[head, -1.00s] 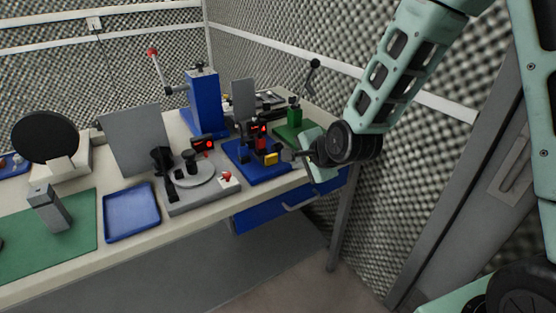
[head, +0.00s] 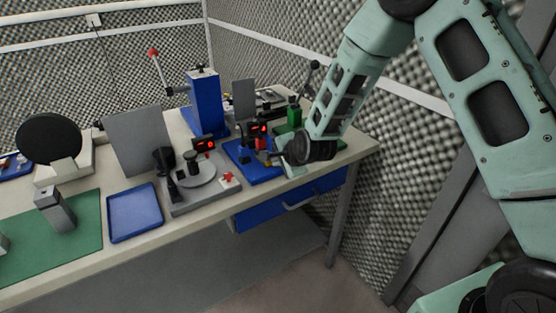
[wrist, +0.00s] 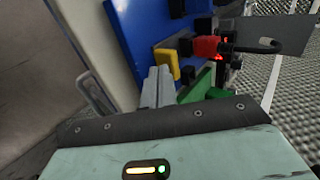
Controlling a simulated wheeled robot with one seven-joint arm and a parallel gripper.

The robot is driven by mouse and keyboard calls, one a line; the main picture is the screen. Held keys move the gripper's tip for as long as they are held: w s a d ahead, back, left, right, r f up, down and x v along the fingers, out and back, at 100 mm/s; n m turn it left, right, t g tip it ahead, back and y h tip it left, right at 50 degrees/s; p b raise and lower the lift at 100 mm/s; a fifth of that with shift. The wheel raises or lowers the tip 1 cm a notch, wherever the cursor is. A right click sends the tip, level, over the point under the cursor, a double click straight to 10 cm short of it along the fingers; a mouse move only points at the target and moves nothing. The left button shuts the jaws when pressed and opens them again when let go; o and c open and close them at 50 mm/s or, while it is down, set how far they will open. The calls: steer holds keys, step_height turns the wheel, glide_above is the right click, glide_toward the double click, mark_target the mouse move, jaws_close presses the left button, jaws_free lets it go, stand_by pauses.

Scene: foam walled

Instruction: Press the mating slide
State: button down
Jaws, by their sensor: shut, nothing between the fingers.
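A fixture with a blue base (head: 240,158) stands near the table's front edge. It carries a red block (head: 262,143), black parts and a small display with red digits (head: 258,128). I cannot tell which of its parts is the mating slide. In the wrist view the blue base (wrist: 130,38) shows with a yellow block (wrist: 167,64) and the red block (wrist: 205,47). My gripper (wrist: 158,80) is shut and empty, its grey fingertips close beside the yellow block; I cannot tell whether they touch.
A green fixture (head: 294,118) stands behind my wrist. To the left are a grey fixture with a round plate (head: 197,173), a blue tray (head: 134,211) and a tall blue press (head: 206,104). A blue drawer with a handle (head: 290,200) hangs below the tabletop.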

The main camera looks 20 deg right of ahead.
steer(key=shift+w, duration=0.1)
steer(key=shift+w+a+b, duration=0.15)
steer(key=shift+w+b, duration=0.1)
steer(key=shift+w, duration=0.3)
steer(key=shift+w+a+b, duration=0.15)
steer(key=shift+w+b, duration=0.05)
steer(key=shift+w, duration=0.3)
steer(key=shift+w+a, duration=0.1)
steer(key=shift+w, duration=0.25)
steer(key=shift+r, duration=0.1)
